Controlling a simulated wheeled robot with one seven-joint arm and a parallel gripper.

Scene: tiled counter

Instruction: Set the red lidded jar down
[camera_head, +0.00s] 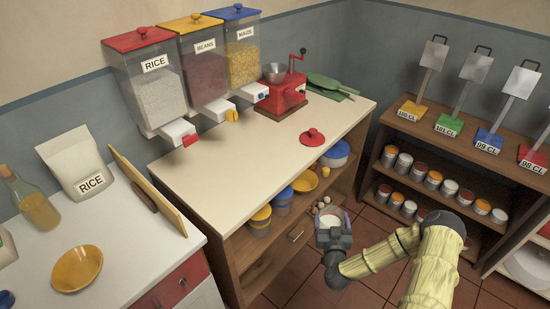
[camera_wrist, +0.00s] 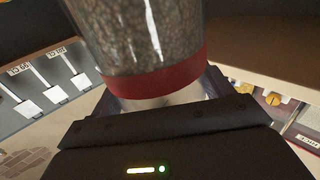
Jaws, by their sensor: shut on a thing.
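A red lid with a knob (camera_head: 313,137) lies alone on the cream counter top (camera_head: 255,165). The jar's underside is hidden.
Rice, beans and maize dispensers (camera_head: 205,70) hang over the counter's back. Shelves below hold several jars (camera_head: 335,155). A shelf unit (camera_head: 440,180) stands at right. The counter's middle is clear.

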